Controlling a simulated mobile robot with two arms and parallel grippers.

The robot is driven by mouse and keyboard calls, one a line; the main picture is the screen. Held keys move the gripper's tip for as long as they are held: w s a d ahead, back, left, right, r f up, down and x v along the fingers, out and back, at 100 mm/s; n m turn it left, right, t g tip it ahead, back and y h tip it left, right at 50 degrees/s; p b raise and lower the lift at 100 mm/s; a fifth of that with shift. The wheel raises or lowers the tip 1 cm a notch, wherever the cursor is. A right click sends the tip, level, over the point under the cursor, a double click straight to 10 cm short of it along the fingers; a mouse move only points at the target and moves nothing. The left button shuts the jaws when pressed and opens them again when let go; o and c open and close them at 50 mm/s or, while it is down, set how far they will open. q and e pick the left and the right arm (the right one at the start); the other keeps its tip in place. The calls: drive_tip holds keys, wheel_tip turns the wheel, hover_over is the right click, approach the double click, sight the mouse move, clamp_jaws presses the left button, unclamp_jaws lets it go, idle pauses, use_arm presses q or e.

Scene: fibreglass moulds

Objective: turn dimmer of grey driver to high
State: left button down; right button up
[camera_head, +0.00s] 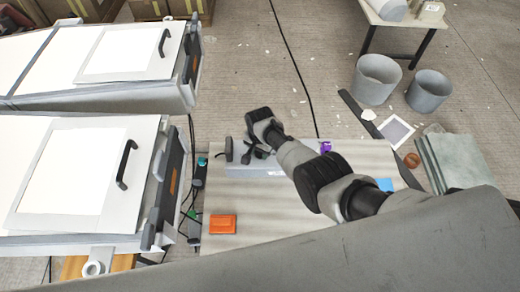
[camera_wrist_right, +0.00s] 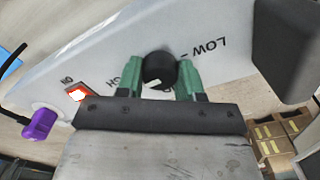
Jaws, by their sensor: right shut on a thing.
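The grey driver (camera_head: 268,172) lies along the back of the work table in the head view; my right arm hides part of it. In the right wrist view its pale casing (camera_wrist_right: 112,42) carries upside-down LOW and partly hidden HIGH lettering. The black dimmer knob (camera_wrist_right: 160,66) sits between the green fingertips of my right gripper (camera_head: 254,153), which is shut on it. A small white mark shows on the knob's lower side. A lit red switch (camera_wrist_right: 78,92) is left of the knob, beside the ON lettering. My left gripper is not in view.
An orange box (camera_head: 222,224) and a blue item (camera_head: 385,184) lie on the table (camera_head: 275,215). A purple piece (camera_head: 325,147) is at the driver's right end. White-panelled moulds (camera_head: 75,175) stand left. Grey buckets (camera_head: 376,80) stand on the floor behind right.

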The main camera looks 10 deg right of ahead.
drive_tip(key=shift+w+r+m, duration=0.1)
drive_tip(key=shift+m, duration=0.3)
drive_tip(key=o, duration=0.9)
drive_tip(key=shift+r, duration=0.25)
wheel_tip(320, 180, up, 10)
drive_tip(key=p, duration=0.3)
drive_tip(key=shift+r, duration=0.15)
drive_tip(key=shift+s, duration=0.2)
